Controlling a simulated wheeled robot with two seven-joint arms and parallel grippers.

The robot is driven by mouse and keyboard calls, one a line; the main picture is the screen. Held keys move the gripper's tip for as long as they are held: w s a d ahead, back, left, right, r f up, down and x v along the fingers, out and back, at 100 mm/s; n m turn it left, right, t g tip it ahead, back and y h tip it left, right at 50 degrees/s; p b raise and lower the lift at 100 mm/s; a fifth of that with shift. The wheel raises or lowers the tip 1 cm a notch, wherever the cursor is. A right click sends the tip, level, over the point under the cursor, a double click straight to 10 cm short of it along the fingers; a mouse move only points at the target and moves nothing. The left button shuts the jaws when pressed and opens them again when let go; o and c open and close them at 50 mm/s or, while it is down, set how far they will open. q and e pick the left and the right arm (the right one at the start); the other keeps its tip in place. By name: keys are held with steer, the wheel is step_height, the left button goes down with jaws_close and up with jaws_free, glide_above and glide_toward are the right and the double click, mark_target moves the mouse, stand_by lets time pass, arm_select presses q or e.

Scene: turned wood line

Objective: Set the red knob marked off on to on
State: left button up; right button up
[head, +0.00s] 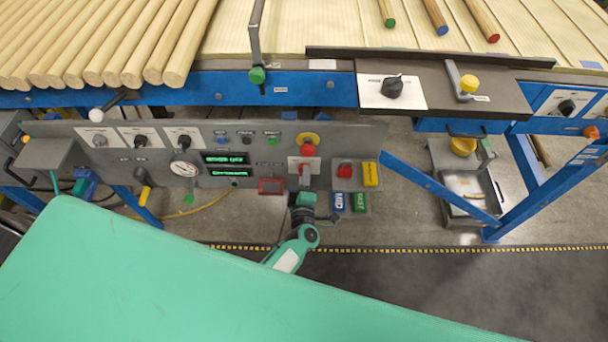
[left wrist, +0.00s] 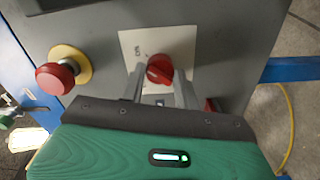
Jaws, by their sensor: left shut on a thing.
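The red knob (left wrist: 160,66) sits on a white plate (left wrist: 185,45) on the grey panel. In the head view the knob (head: 304,169) is just below the red mushroom button, partly hidden by my left gripper (head: 304,186). In the left wrist view the two fingers of my left gripper (left wrist: 159,76) lie on either side of the knob, shut on it. The plate's small marks are too blurred to read surely, so I cannot tell the knob's setting. My right gripper is not in view.
The red mushroom button (head: 307,150) on its yellow collar is close to the knob. A small box with a red switch (head: 344,170) and yellow block (head: 370,173) is to the right. Green displays (head: 225,158) and a gauge (head: 184,169) are to the left.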

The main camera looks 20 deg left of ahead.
arm_select(q)
steer(key=shift+m, duration=0.4)
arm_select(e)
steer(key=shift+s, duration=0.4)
arm_select(q)
steer(key=shift+f, duration=0.1)
steer(key=o, duration=1)
steer(key=v, duration=1.4)
steer(key=shift+w+b, duration=0.1)
steer(key=shift+b, duration=0.3)
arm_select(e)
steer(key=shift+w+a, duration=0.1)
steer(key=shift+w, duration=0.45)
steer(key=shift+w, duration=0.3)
